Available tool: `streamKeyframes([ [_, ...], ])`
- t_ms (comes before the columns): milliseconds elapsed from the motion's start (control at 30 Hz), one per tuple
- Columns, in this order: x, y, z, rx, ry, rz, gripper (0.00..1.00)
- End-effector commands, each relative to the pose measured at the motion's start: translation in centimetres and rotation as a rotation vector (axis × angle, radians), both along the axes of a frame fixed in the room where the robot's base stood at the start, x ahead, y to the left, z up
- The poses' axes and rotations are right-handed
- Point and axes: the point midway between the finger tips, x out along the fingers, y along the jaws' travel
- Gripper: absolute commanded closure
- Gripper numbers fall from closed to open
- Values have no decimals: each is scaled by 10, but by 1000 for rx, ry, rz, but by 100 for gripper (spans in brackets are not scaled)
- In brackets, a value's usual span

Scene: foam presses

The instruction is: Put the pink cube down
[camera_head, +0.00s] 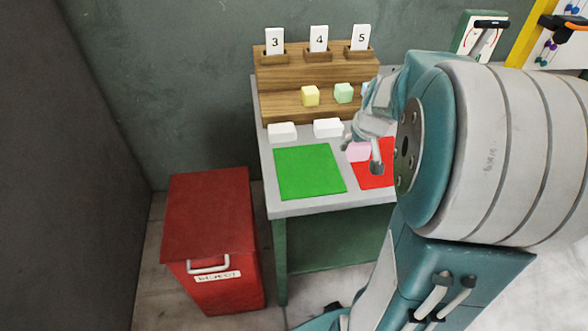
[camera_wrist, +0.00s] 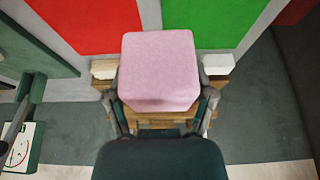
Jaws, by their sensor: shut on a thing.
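A pink cube (camera_head: 357,151) is between the fingers of my gripper (camera_head: 363,155), which is shut on it. In the head view the cube overlaps the upper left part of the red mat (camera_head: 370,178), which my arm partly hides. In the wrist view the pink cube (camera_wrist: 160,62) fills the middle, with a finger on each side. There the red mat (camera_wrist: 85,20) is at upper left and the green mat (camera_wrist: 215,20) at upper right. I cannot tell whether the cube's underside touches anything.
The grey table (camera_head: 300,208) also carries the green mat (camera_head: 308,172) and two white blocks (camera_head: 282,131) (camera_head: 328,127). Behind, a wooden stepped stand (camera_head: 285,82) holds a yellow cube (camera_head: 310,95), a green cube (camera_head: 343,92) and number cards. A red bin (camera_head: 210,225) stands at left.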

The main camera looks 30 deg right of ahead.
Motion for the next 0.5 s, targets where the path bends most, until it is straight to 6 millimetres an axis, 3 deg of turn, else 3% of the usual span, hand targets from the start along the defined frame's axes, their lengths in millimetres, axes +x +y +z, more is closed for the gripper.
streamKeyframes([
  [400, 72, 59, -37, -12, 3, 9, 68],
  [500, 84, 66, -56, -11, 6, 7, 68],
])
